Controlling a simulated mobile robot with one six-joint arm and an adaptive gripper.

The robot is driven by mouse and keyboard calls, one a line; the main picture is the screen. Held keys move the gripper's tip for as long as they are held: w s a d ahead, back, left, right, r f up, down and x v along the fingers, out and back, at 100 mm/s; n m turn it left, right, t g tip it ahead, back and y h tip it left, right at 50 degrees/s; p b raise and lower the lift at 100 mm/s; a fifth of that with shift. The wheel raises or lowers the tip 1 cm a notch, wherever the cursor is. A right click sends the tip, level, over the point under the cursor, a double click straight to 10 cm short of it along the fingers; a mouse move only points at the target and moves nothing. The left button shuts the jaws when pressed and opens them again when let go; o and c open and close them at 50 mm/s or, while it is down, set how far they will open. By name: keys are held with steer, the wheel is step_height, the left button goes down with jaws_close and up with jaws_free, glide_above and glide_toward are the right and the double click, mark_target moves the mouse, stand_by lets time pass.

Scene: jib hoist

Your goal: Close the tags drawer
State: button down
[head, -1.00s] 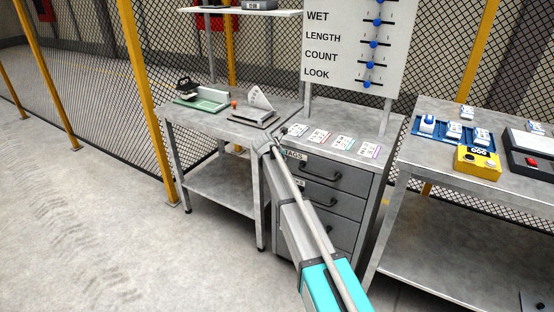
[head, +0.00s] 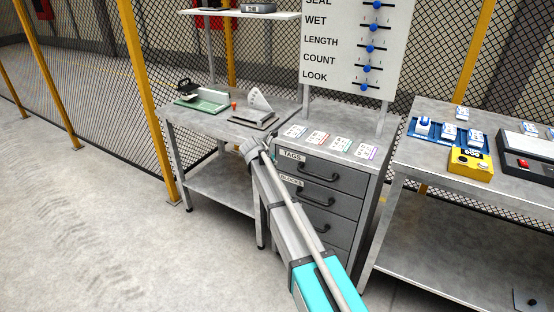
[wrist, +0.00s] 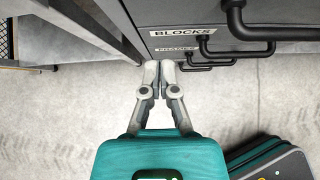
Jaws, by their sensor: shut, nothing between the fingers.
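The grey cabinet (head: 348,160) stands between two tables. Its top drawer, the tags drawer (head: 345,180), carries a TAGS label (head: 292,156) and a black bar handle (head: 321,174). Its front looks about in line with the drawers below; I cannot tell whether a small gap is left. My arm passes in front of the cabinet's left side, and its end is beside the front left corner. My gripper (wrist: 160,65) is shut and empty in the wrist view, below and left of the BLOCKS label (wrist: 180,33). It appears apart from the drawer fronts. The head view does not show the fingertips clearly.
Several printed cards (head: 340,144) lie on the cabinet top. The left table (head: 210,118) stands close beside the cabinet and my arm. The right table (head: 425,165) holds a blue tray and a yellow box. Open floor (head: 90,220) lies to the left.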

steer(key=shift+p+v, duration=1.7)
steer(key=shift+v, duration=1.15)
steer(key=s+d+f+m+g+y, duration=0.1)
steer(key=s+d+f+m+g, duration=0.1)
steer(key=s+d+m, duration=0.65)
steer(key=s+d+f+m+g, duration=0.2)
steer(key=s+d+m+g, duration=0.1)
steer(key=s+d+m, duration=0.5)
steer(key=s+d+f+m+g+y, duration=0.1)
steer(key=s+d+m, duration=0.3)
steer(key=s+m, duration=0.4)
steer(key=s+d+m+g+y, duration=0.2)
steer(key=s+d+m, duration=0.35)
steer(key=s, duration=0.35)
step_height(320, 180, up, 12)
steer(key=p, duration=1.2)
steer(key=shift+s+a+m, duration=0.2)
steer(key=shift+s+m, duration=0.1)
steer(key=shift+s, duration=0.05)
